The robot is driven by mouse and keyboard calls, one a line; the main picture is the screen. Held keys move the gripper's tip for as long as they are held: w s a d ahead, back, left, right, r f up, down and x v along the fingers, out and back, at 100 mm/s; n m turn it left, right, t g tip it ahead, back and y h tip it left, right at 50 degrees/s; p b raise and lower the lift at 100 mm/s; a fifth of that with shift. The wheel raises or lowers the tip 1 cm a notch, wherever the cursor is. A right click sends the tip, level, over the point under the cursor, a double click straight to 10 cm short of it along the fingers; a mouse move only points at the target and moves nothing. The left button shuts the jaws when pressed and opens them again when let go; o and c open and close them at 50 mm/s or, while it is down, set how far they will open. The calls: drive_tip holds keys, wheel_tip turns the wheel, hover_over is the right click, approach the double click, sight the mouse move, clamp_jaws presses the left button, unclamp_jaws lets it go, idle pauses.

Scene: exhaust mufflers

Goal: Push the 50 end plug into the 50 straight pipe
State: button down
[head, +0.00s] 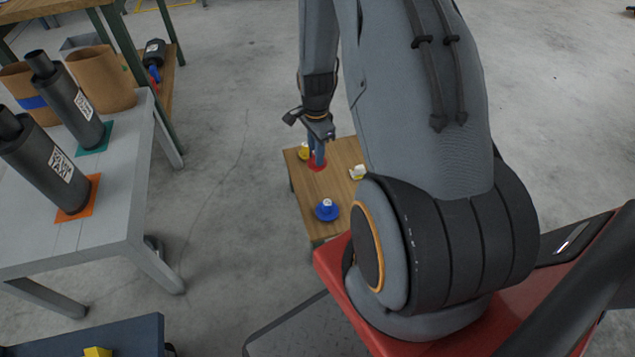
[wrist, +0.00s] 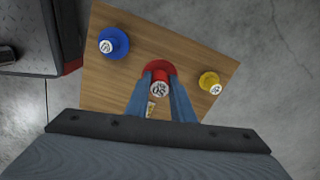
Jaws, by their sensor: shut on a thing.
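The red 50 end plug (wrist: 158,69) has a wide red flange and a knob with a white face marked 50. It is near the middle of a small wooden table, and its red flange also shows in the head view (head: 316,166). My gripper (wrist: 160,84) is shut on its knob, with one blue-grey finger on each side. In the head view my gripper (head: 318,150) points down over the table. The flange looks to be on or just above the tabletop; I cannot tell which. I cannot identify the 50 straight pipe in these views.
The wooden table (wrist: 120,75) also bears a blue plug (wrist: 113,42), a yellow plug (wrist: 209,82) and a pale yellow piece (head: 357,172). Black mufflers (head: 70,100) stand on coloured mats on a grey table (head: 110,215) at left. Open floor lies between the tables.

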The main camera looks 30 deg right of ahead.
wheel_tip(320, 180, down, 10)
drive_tip(key=shift+r+b, duration=0.15)
drive_tip(key=shift+b, duration=0.9)
drive_tip(key=c, duration=1.5)
unclamp_jaws()
drive_tip(key=shift+c, duration=0.2)
drive_tip(key=shift+f+b, duration=0.2)
drive_tip(key=shift+b, duration=0.2)
drive_tip(key=r+p, duration=0.1)
drive_tip(key=r, duration=0.4)
drive_tip(key=r+p, duration=0.1)
drive_tip(key=r, duration=0.2)
drive_tip(key=shift+w+p, duration=0.25)
drive_tip(key=shift+p, duration=0.1)
